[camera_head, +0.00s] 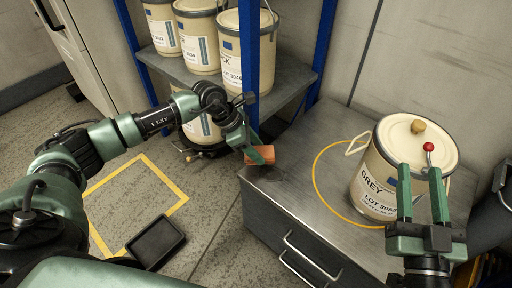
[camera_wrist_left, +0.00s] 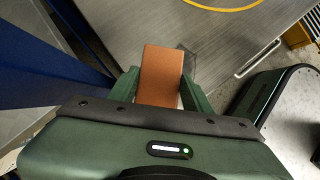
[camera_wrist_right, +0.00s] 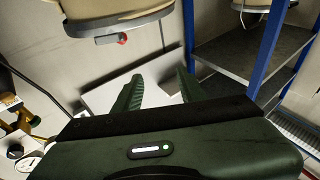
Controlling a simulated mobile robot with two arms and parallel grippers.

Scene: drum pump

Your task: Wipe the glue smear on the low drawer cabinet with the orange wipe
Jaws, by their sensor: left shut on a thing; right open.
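The orange wipe (camera_head: 260,155) is a small block held in my left gripper (camera_head: 256,156), at the far left corner of the low drawer cabinet (camera_head: 290,190). In the left wrist view the wipe (camera_wrist_left: 160,75) sits between the two fingers, over or at the cabinet's edge; I cannot tell whether it touches the top. A faint outlined patch (camera_wrist_left: 192,62), possibly the glue smear, shows just beside the wipe on the metal top. My right gripper (camera_head: 420,180) is open and empty, in front of the GREY drum in the head view.
The cream GREY drum (camera_head: 377,185) stands on the cabinet's right part, by a yellow ring (camera_head: 316,180). A red-knobbed lever (camera_head: 428,147) shows near it. A blue-post shelf (camera_head: 254,60) with several drums stands close behind my left gripper. A black tray (camera_head: 155,243) lies on the floor.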

